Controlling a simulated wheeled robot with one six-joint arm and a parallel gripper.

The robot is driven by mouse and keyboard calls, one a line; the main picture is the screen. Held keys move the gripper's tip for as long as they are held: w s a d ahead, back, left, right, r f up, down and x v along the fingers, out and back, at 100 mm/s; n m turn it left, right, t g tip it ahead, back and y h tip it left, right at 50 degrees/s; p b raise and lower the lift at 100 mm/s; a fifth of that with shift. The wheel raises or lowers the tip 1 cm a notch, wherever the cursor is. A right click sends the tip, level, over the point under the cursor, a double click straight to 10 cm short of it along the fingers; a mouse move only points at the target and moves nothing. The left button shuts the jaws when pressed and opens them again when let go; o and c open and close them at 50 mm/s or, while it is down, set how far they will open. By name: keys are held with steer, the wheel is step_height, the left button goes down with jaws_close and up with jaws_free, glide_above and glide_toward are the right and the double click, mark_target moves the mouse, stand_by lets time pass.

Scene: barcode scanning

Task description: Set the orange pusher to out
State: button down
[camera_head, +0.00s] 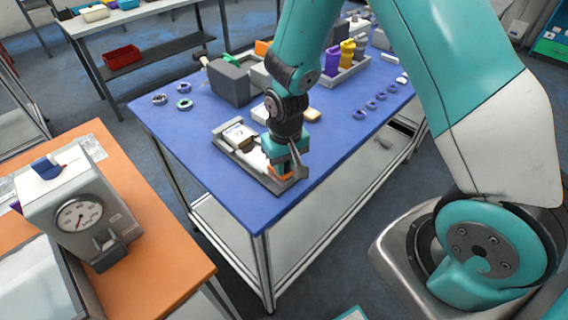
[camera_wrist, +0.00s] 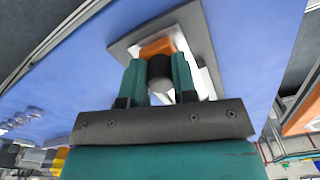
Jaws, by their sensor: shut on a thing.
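The orange pusher (camera_wrist: 157,47) shows in the wrist view between the tips of my gripper (camera_wrist: 159,70), with a dark round knob in front of it. My gripper is shut on the pusher. In the head view my gripper (camera_head: 284,172) points down at the near end of a grey fixture (camera_head: 226,141) on the blue table, and a bit of orange shows under its fingers. A small white-topped block (camera_head: 240,136) sits at the fixture's far end. My wrist and fingers hide much of the pusher and its track.
The blue table (camera_head: 190,135) also bears a dark grey box (camera_head: 229,82), several small rings and a tray (camera_head: 345,72) of bottles. An orange table (camera_head: 160,235) with a dial gauge device (camera_head: 79,212) stands at left. Blue tabletop left of the fixture is clear.

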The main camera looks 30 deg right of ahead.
mark_target(287, 163)
steer(key=c, duration=0.9)
jaws_free()
steer(key=shift+s+d, duration=0.15)
steer(key=shift+s, duration=0.2)
steer(key=shift+w, duration=0.1)
steer(key=shift+w+r, duration=0.1)
steer(key=shift+r, duration=0.4)
step_height(287, 163, up, 16)
steer(key=b, duration=0.1)
steer(key=shift+r+b, duration=0.2)
steer(key=shift+b, duration=0.1)
